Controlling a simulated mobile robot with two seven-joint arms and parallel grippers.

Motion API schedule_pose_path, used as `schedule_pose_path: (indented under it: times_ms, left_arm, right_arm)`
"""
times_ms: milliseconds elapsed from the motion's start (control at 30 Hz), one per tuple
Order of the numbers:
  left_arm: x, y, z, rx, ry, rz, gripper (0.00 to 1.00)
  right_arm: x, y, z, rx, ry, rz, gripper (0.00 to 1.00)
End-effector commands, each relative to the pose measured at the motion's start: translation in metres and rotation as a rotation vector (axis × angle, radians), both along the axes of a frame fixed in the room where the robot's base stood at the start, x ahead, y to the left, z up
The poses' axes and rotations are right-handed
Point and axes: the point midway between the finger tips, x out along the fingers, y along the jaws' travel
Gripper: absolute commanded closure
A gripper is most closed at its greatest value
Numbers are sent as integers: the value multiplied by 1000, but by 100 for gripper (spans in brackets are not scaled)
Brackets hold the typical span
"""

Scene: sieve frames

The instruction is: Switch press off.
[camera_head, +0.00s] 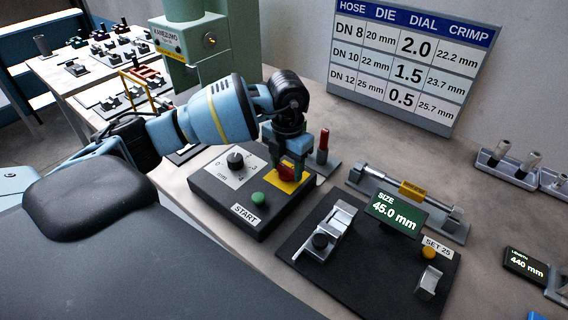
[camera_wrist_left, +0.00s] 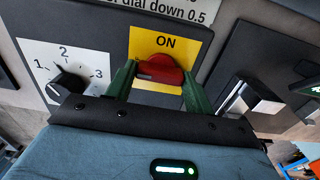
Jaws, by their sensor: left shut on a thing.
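The press's control box (camera_head: 212,192) is dark and sits on the bench. It carries a red switch knob (camera_head: 287,174) on a yellow plate. In the left wrist view the red knob (camera_wrist_left: 160,69) sits on the yellow plate (camera_wrist_left: 150,40) below the word ON. My left gripper (camera_head: 289,160) comes down onto the knob from above. In the left wrist view its green fingers (camera_wrist_left: 160,82) stand on either side of the knob, shut on it. They partly hide the knob in the head view. My right gripper is out of view.
The box also has a dial (camera_head: 236,160) and a green START button (camera_head: 258,199). A red-topped post (camera_head: 322,146) stands close behind the gripper. A gauge board with a display reading 45.0 mm (camera_head: 396,213) lies to the right. A die chart (camera_head: 410,60) stands behind.

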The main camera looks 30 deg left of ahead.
Motion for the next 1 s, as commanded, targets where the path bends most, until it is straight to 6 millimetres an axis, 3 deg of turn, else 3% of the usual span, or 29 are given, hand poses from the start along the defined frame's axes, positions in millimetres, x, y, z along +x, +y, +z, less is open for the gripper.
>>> schedule_pose_path:
  times_ms: [567,600,767,1000]
  left_arm:
    - [1,0,1,-1,-4,37,70]
    - [1,0,1,-1,-4,38,46]
    - [1,0,1,0,-3,36,25]
    - [0,0,0,0,-1,35,25]
  right_arm:
    - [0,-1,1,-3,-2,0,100]
    - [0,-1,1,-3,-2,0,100]
    - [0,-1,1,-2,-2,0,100]
    - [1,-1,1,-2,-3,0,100]
